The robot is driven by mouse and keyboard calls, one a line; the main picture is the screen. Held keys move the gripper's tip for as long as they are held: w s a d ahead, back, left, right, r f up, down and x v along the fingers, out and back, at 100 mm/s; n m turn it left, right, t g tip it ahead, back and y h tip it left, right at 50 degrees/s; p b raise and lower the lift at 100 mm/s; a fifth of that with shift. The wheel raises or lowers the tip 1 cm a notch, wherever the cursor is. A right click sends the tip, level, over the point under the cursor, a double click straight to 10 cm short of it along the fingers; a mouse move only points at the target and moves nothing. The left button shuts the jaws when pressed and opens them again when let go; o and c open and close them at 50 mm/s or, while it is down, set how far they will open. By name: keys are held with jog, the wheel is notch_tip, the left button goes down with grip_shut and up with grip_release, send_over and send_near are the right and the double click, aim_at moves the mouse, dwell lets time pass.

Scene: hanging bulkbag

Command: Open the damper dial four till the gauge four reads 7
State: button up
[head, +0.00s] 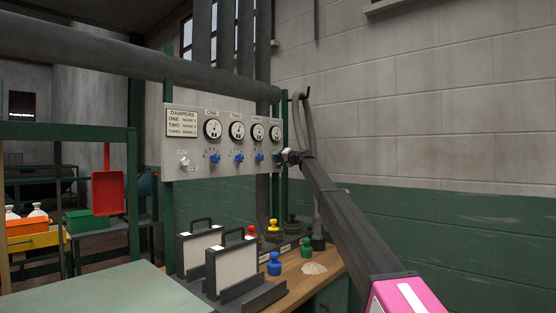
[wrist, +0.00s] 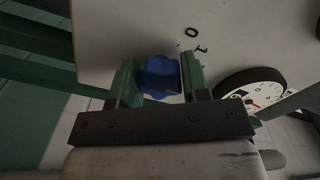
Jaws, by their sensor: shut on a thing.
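The damper panel (head: 180,147) is a pale board with a row of round gauges, each above a blue dial. Gauge four (head: 275,133) is the rightmost and smallest in the head view; its reading is too small to tell there. In the wrist view a gauge with a red needle (wrist: 263,100) shows partly at the right, cut by the gripper and its reading unclear. My gripper (head: 284,157) is at the panel's right end, over the dial below gauge four. In the wrist view my gripper (wrist: 160,85) is shut on the blue dial (wrist: 160,73), a finger on each side.
A green post (head: 285,185) and dark pipes stand close by my gripper. Below, a wooden bench (head: 300,284) holds a blue weight (head: 274,264), a green weight (head: 306,247) and two framed boxes (head: 230,268). The wall to the right is bare.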

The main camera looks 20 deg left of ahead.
jog(key=shift+m, duration=1.2)
jog(key=o, duration=0.9)
jog(key=v, duration=1)
jog(key=shift+s+d, duration=0.1)
jog(key=shift+d, duration=0.3)
